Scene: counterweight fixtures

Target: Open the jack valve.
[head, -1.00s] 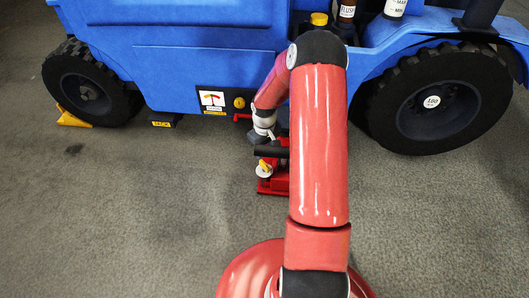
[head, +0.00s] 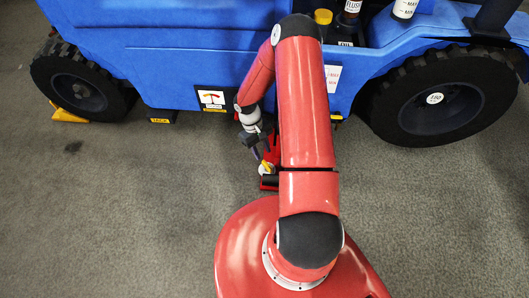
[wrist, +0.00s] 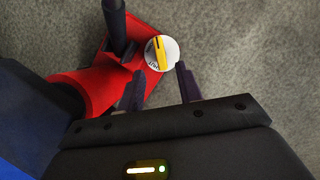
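The jack valve is a round white disc with a yellow bar handle (wrist: 161,53), on the end of the red jack (wrist: 83,88). In the head view the valve (head: 266,169) shows small, and the jack (head: 267,184) is mostly hidden behind my arm. My gripper (wrist: 161,84) is open in the wrist view, its two dark fingers apart with nothing between them. The fingertips point toward the valve and appear just short of it, one to each side of its line. I cannot tell whether they touch it. In the head view my gripper (head: 263,153) is close to the valve.
The blue vehicle (head: 190,60) stands behind the jack, with a big wheel (head: 440,98) at right and another (head: 80,82) at left. A yellow chock (head: 68,115) lies by the left wheel. A dark post (wrist: 114,25) rises from the jack beside the valve. Grey floor is clear at left.

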